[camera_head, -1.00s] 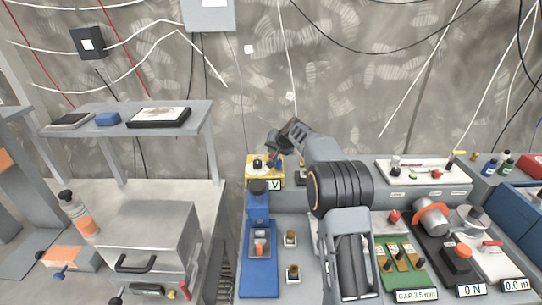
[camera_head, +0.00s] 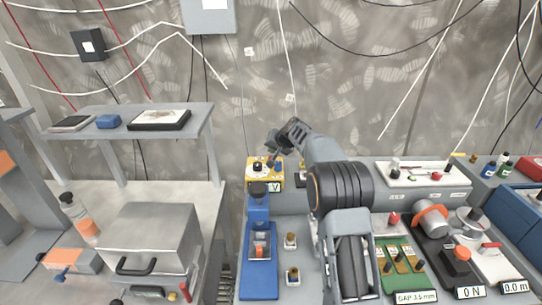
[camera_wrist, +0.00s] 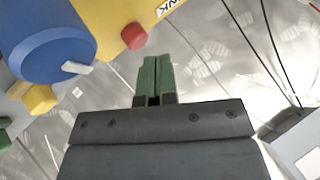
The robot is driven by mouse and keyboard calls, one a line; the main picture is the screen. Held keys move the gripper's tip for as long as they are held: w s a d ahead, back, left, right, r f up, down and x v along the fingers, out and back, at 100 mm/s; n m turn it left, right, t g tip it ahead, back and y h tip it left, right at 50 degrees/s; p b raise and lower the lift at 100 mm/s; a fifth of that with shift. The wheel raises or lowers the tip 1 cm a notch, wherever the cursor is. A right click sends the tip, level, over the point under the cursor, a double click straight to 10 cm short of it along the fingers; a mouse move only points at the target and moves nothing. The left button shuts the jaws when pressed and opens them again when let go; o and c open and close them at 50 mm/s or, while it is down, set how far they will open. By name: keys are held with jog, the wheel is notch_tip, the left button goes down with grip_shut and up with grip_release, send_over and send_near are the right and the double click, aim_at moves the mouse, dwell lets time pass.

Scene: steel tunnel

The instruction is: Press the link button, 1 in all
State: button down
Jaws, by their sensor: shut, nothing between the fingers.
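A yellow box (camera_head: 254,180) with black knobs on top and a label ending in V stands at the back of the bench, near the wall. In the wrist view the yellow box (camera_wrist: 108,12) is close up at the top left. A red button (camera_wrist: 133,36) sticks out of it, near a white label of which only "NK" shows. My gripper (camera_wrist: 154,75) is shut and empty, its green fingers just below and right of the red button, with a visible gap in the picture. In the head view my gripper (camera_head: 275,158) is over the yellow box and hides part of it.
In the wrist view a large blue knob (camera_wrist: 45,50) and a yellow knob (camera_wrist: 40,99) are left of my fingers. A blue press (camera_head: 258,270) stands in front of the yellow box. A white board (camera_head: 425,175) and several devices are to the right of my arm.

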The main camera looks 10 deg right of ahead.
jog(key=shift+r, duration=0.2)
jog(key=shift+r+p, duration=1.8)
jog(key=shift+r, duration=0.65)
jog(key=shift+s, duration=0.1)
jog(key=s+a+r+n+g, duration=0.15)
jog(key=s+r, duration=0.25)
jog(key=s, duration=0.6)
jog(key=s+f+n+g+h, duration=0.1)
jog(key=s+f+h, duration=0.1)
jog(key=s, duration=1.4)
jog(key=s+f+n+g+h, duration=0.1)
jog(key=s+f+g, duration=0.1)
jog(key=s, duration=1.4)
jog(key=shift+s+d+f+n+h, duration=0.3)
jog(key=shift+d+f+n+h, duration=0.1)
jog(key=shift+f, duration=0.3)
